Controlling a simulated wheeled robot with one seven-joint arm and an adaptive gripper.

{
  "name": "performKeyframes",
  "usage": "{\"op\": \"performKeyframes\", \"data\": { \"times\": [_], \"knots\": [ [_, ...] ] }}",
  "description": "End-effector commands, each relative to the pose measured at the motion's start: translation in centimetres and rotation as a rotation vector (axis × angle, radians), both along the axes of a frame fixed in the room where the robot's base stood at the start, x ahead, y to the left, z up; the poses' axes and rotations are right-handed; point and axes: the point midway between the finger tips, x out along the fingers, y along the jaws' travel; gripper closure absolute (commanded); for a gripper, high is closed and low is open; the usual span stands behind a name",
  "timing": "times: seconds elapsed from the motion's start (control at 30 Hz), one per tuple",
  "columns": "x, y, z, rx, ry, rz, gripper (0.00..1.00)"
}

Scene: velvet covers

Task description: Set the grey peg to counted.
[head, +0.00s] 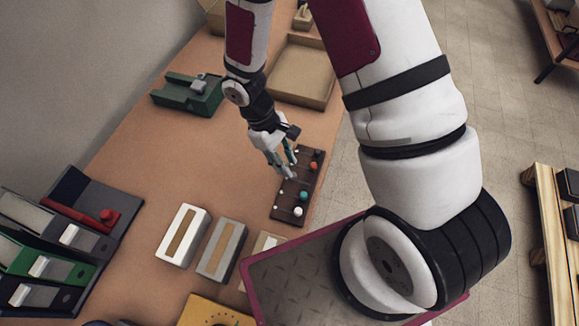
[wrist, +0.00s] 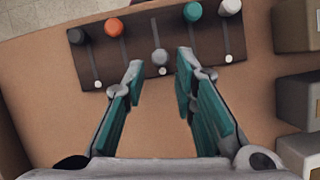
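A dark board (wrist: 136,52) with several coloured pegs in slots lies across the top of the wrist view; it also shows in the head view (head: 283,217). The grey peg (wrist: 160,57) stands in the middle slot, at the slot's near end beside a white dot. The dark (wrist: 76,36), orange (wrist: 113,27), teal (wrist: 192,11) and white (wrist: 229,8) pegs stand at the far ends of their slots. My gripper (wrist: 158,68) is open, its fingertips on either side of the grey peg, with gaps visible. In the head view my gripper (head: 288,172) hides the grey peg.
A green device (head: 187,94) and an open cardboard tray (head: 302,75) stand farther back on the table. White (head: 183,235) and grey (head: 221,250) boxes stand left of the board's near end. Binders (head: 45,260) stand at the far left. The table's right edge runs close to the board.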

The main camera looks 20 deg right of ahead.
Motion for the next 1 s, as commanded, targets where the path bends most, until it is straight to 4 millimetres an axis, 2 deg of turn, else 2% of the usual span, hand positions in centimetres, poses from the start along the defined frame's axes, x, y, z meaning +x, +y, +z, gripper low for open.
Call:
{"op": "performKeyframes", "data": {
  "times": [0.2, 0.4, 0.6, 1.0],
  "knots": [
    [1.5, 1.2, 4.3, 0.002, -0.006, 0.001, 0.74],
    [2.3, 1.8, 6.9, 0.002, -0.004, 0.000, 0.74],
    [2.6, 2.1, 7.8, 0.001, -0.001, 0.001, 0.74],
    [2.6, 2.1, 7.9, 0.001, -0.001, 0.001, 0.74]
  ]
}}
